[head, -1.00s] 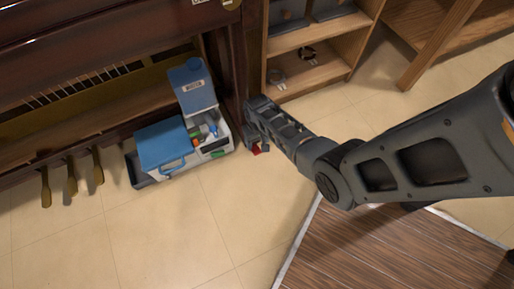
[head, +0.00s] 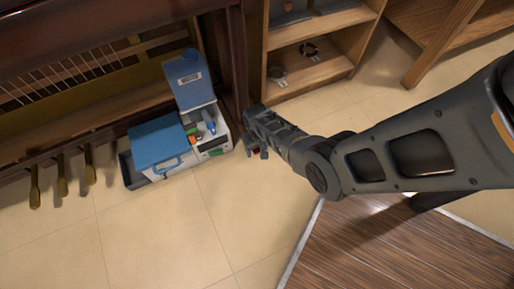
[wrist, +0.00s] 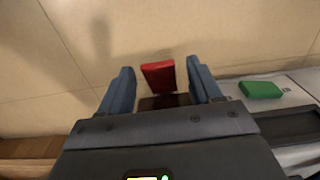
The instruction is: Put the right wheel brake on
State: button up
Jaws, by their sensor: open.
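A small red tab, which looks like the wheel brake (wrist: 158,75), sits low by the piano's right end. In the wrist view it stands between the two blue fingers of my gripper (wrist: 160,67), with a visible gap on each side. In the head view my gripper (head: 255,152) is low at the foot of the piano, and only a bit of the red brake (head: 256,151) shows beside it. The gripper is open and holds nothing. The wheel and the brake's mounting are hidden by my gripper.
A green block (wrist: 260,90) lies close by my right finger. A wooden shelf (head: 311,72) stands behind. Front floor is clear.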

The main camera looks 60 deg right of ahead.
jog(key=shift+c, duration=0.4)
jog(key=c, duration=1)
jog(key=shift+o, duration=0.2)
jog(key=shift+s+f, duration=0.1)
jog(key=shift+s, duration=0.05)
jog(key=shift+s+a+f+t+h, duration=0.15)
jog(key=shift+f+t+h, duration=0.2)
jog(key=shift+t, duration=0.25)
jog(key=shift+s+a+f+t+h, duration=0.1)
jog(key=shift+s+f+t+h, duration=0.1)
jog(key=shift+t+h, duration=0.35)
jog(key=shift+a+f+t+h+b, duration=0.1)
jog(key=shift+f+t+h+b, duration=0.45)
jog(key=shift+t, duration=0.4)
jog(key=shift+f+t+h+b, duration=0.3)
jog(key=shift+t+h+b, duration=0.25)
jog(key=shift+t, duration=0.25)
